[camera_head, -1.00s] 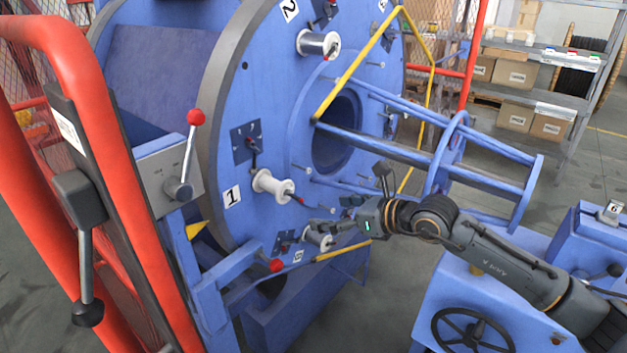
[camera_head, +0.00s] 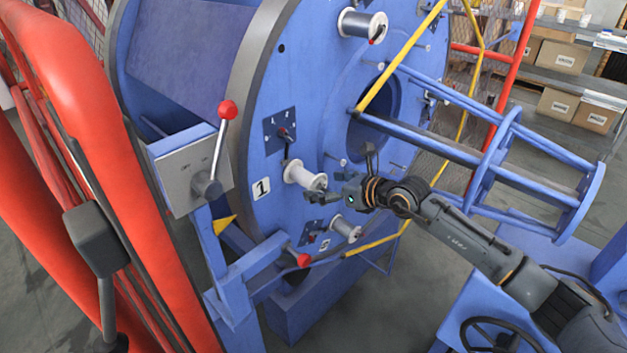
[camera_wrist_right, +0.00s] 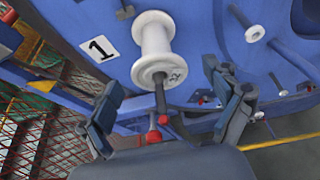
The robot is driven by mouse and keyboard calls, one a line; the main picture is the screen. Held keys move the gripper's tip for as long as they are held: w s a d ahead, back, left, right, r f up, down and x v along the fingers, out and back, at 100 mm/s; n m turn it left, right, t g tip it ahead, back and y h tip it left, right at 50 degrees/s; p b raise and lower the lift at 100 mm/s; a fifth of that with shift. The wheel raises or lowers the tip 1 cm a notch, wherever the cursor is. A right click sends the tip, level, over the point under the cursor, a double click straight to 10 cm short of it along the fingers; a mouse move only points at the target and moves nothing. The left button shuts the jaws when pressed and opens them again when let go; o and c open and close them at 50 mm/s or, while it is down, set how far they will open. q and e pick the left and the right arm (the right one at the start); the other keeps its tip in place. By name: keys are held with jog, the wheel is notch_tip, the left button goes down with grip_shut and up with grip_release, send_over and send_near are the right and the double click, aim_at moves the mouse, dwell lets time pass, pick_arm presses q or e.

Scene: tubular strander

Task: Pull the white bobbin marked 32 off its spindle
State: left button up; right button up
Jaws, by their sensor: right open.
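The white bobbin (camera_head: 303,175) sits on its spindle beside the plate marked 1 on the blue disc. In the right wrist view the bobbin (camera_wrist_right: 153,48) has a small dark mark on its near flange, which looks like 32 but is hard to read. Its dark spindle (camera_wrist_right: 159,95) sticks out toward me and a red tip shows near its end. My right gripper (camera_head: 328,190) is open and empty, just in front of the bobbin's outer end. In the wrist view its two fingers (camera_wrist_right: 168,100) stand either side of the spindle, apart from the bobbin. My left gripper is not in view.
Another bobbin (camera_head: 346,228) sits below right and one (camera_head: 362,24) above. A red-knobbed lever (camera_head: 228,110) and a red guard frame (camera_head: 85,90) stand at left. A yellow bar (camera_head: 400,60) and blue cage rods (camera_head: 450,150) lie near my right arm.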

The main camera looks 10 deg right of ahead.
aim_at(320, 184)
jog(key=shift+x, duration=2.2)
jog(key=shift+r, duration=0.1)
jog(key=shift+s, duration=0.1)
grip_shut()
